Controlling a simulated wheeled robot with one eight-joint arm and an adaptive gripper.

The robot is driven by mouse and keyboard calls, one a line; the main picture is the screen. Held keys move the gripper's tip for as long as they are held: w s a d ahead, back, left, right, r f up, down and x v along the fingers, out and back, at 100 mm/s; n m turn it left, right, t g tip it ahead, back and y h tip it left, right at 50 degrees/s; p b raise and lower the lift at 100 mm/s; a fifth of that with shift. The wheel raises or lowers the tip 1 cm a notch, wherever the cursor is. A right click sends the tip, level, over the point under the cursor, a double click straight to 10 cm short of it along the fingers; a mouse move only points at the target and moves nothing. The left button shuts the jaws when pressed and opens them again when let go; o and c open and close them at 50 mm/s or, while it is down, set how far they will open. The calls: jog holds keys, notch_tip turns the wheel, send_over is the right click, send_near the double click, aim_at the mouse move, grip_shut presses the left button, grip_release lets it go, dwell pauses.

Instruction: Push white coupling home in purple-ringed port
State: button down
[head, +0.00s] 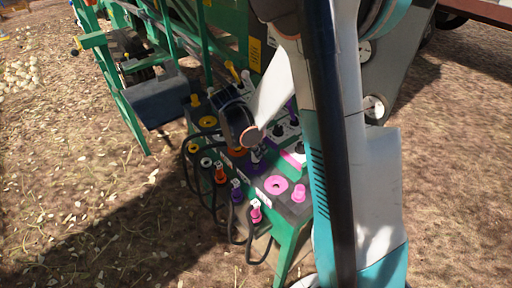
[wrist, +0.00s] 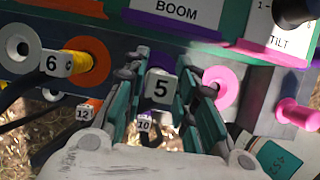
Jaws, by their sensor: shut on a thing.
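The white coupling (wrist: 160,88), marked 5, sits between the fingers of my gripper (wrist: 162,98) in the wrist view. My gripper is shut on it, in front of the panel under the BOOM label. The purple-ringed port (wrist: 159,62) is mostly hidden behind the coupling and fingers; only a bit of purple shows. I cannot tell how deep the coupling sits in it. In the head view my gripper (head: 257,153) is at the purple area (head: 256,167) of the panel, partly covered by my arm.
A coupling marked 6 (wrist: 70,63) sits in the orange-ringed port at left. A pink-ringed port (head: 277,185) and pink knob (head: 300,193) are at right. Below hang couplings 12 (wrist: 88,108) and 10 (wrist: 144,123), with black hoses in the head view.

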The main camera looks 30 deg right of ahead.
jog(key=shift+f+b, duration=1.4)
jog(key=shift+b, duration=0.25)
dwell(4.8)
jog(key=c, duration=1.2)
grip_release()
jog(key=shift+o, duration=0.2)
jog(key=o, duration=0.3)
jog(key=shift+o, duration=0.2)
jog(key=shift+r, duration=0.1)
